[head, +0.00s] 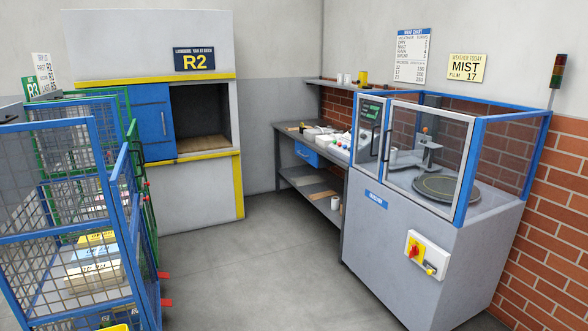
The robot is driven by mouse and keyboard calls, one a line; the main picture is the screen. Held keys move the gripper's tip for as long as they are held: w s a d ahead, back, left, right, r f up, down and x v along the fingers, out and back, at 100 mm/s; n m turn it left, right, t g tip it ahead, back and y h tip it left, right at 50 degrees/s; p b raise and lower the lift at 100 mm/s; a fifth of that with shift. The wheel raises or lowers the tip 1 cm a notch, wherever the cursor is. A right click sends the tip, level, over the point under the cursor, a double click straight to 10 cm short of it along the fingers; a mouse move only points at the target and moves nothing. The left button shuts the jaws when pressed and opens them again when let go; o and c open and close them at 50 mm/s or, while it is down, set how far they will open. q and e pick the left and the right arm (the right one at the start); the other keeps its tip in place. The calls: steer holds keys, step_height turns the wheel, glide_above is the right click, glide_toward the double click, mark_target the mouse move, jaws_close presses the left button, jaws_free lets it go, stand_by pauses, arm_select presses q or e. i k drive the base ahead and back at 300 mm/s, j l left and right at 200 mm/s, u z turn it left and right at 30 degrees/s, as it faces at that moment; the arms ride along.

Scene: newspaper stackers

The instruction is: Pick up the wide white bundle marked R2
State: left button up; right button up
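Stacked bundles lie low inside a blue mesh cart (48,238) at the left edge. Among them is a wide white bundle (92,272) with dark print too small and too covered by the mesh to read. A yellow-topped piece (97,239) lies above it. I cannot tell whether the white bundle bears the mark R2. A dark blue sign reading R2 (197,60) is on the grey hatch cabinet (190,192) at the back. Neither of my grippers is in view.
A workbench (288,135) stands at the back, and a blue-framed wrapping machine (420,255) at the right. The grey floor (265,275) between is clear.

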mark_target(322, 141)
steer(key=i, duration=0.8)
steer(key=i+l+z, duration=0.1)
steer(key=i, duration=0.7)
steer(key=i+z, duration=0.1)
steer(key=i, duration=1.5)
steer(key=i+j+z, duration=0.1)
steer(key=i, duration=0.7)
steer(key=i+j, duration=0.15)
steer(key=i, duration=0.65)
steer(key=i+j+z, duration=0.1)
steer(key=i+z, duration=0.15)
steer(key=i, duration=0.15)
steer(key=i+j+z, duration=0.25)
steer(key=i+l, duration=0.1)
